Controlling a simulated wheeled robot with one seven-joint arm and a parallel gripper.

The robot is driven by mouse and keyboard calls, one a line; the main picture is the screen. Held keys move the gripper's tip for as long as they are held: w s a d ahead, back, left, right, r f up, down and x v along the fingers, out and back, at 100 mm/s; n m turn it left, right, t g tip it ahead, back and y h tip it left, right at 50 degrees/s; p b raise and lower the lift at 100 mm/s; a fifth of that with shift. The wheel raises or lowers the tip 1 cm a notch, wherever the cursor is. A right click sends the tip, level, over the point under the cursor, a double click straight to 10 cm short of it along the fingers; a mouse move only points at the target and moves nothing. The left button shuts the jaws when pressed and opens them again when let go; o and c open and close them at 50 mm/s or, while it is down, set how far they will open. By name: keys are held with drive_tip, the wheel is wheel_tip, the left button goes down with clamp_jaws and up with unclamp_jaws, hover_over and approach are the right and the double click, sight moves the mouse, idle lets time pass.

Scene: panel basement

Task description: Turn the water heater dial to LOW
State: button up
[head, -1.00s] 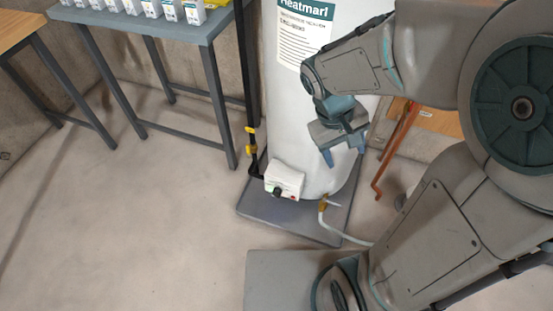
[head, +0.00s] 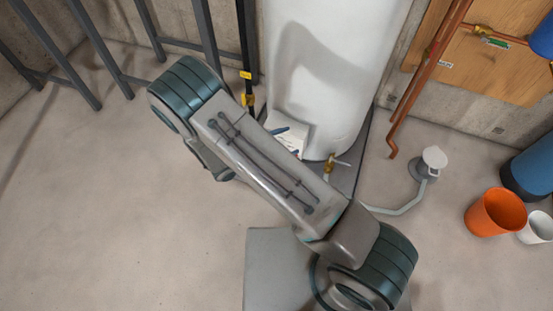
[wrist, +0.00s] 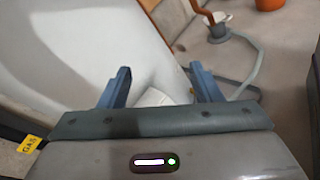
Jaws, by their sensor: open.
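The water heater (head: 325,60) is a tall white cylinder on a grey base pad. Its white control box (head: 298,131) is low on the front, partly covered by my arm. The dial and its markings are hidden in the head view. My gripper (wrist: 163,78) is open, its two blue fingers apart, with nothing visibly held. In the head view, blue fingertips show at the control box; contact cannot be told. In the wrist view, the heater's white side (wrist: 60,45) fills the left, and a pale patch shows between the fingers, too unclear to identify as the box.
Copper pipes (head: 425,85) run down the wall at right. A floor drain or pump (head: 428,163) with a pale hose lies right of the heater. An orange bucket (head: 495,212) and white bucket (head: 538,228) stand farther right. A yellow tag (wrist: 29,144) shows at lower left.

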drive_tip(key=s+a+f+n+t+y+b, duration=0.1)
drive_tip(key=a+f+n+t+y+b, duration=0.2)
drive_tip(key=f, duration=0.5)
drive_tip(key=a+f+n+t+y+b, duration=0.2)
drive_tip(key=f+n+t, duration=0.15)
drive_tip(key=f, duration=0.35)
drive_tip(key=s+a+f+n+t+y+b, duration=0.1)
drive_tip(key=a+f+n+t+y+b, duration=0.15)
drive_tip(key=f+n, duration=0.4)
drive_tip(key=w+d+b, duration=0.1)
drive_tip(key=w, duration=0.3)
drive_tip(key=w+d+f+m+b, duration=0.1)
drive_tip(key=w+d, duration=0.1)
drive_tip(key=w, duration=0.2)
drive_tip(key=w+d+m+b, duration=0.1)
drive_tip(key=w+b, duration=0.1)
drive_tip(key=w, duration=0.2)
drive_tip(key=shift+w+d+f, duration=0.2)
drive_tip(key=shift+w+d, duration=0.05)
drive_tip(key=shift+w, duration=0.15)
drive_tip(key=c, duration=1)
